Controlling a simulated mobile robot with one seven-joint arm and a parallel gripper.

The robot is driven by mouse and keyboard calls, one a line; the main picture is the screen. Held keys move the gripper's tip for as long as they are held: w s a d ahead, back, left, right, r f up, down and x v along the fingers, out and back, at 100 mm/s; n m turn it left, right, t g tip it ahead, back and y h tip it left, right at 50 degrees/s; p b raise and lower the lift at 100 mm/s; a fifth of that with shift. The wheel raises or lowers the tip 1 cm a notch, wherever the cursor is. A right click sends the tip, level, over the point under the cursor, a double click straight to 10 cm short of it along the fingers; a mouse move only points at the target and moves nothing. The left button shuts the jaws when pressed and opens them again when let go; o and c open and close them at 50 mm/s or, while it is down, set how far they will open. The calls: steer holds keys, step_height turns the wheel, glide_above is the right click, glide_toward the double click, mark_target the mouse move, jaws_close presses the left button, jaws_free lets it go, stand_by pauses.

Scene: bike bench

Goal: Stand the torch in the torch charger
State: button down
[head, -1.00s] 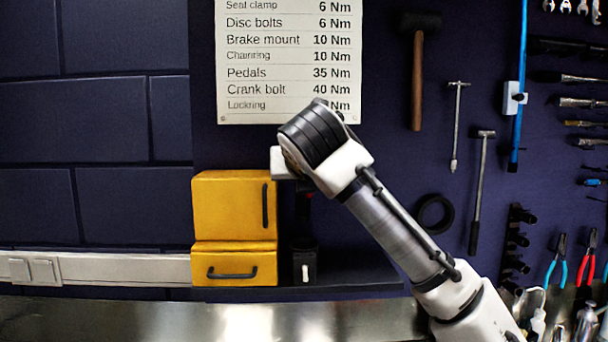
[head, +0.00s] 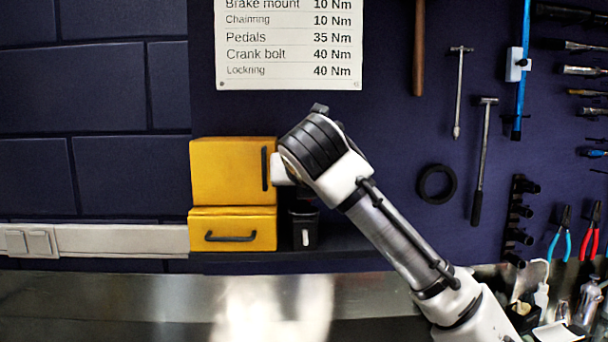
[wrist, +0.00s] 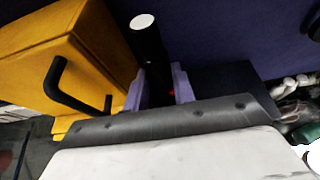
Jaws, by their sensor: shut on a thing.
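The torch (wrist: 150,55), a black cylinder with a pale round end, stands between the fingers of my gripper (wrist: 160,84) in the wrist view. My gripper is shut on it, and the torch's pale end points up and away. The torch charger (head: 303,228), a small black block with a white mark on its front, stands on the shelf right of the yellow boxes in the head view. My wrist is just above it. The torch's lower end is hidden, so I cannot tell whether it is inside the charger.
A yellow two-part cabinet (head: 232,172) with black handles stands close to the left of the charger; it also fills the left of the wrist view (wrist: 80,50). The shelf (head: 350,247) right of the charger is clear. Tools hang on the wall at right.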

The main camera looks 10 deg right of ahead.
steer(key=shift+f, duration=0.2)
steer(key=c, duration=1.1)
jaws_free()
steer(key=b+v, duration=0.3)
steer(key=v, duration=1)
steer(key=shift+s+a+r, duration=0.15)
steer(key=shift+s+r, duration=0.1)
steer(key=shift+s, duration=0.05)
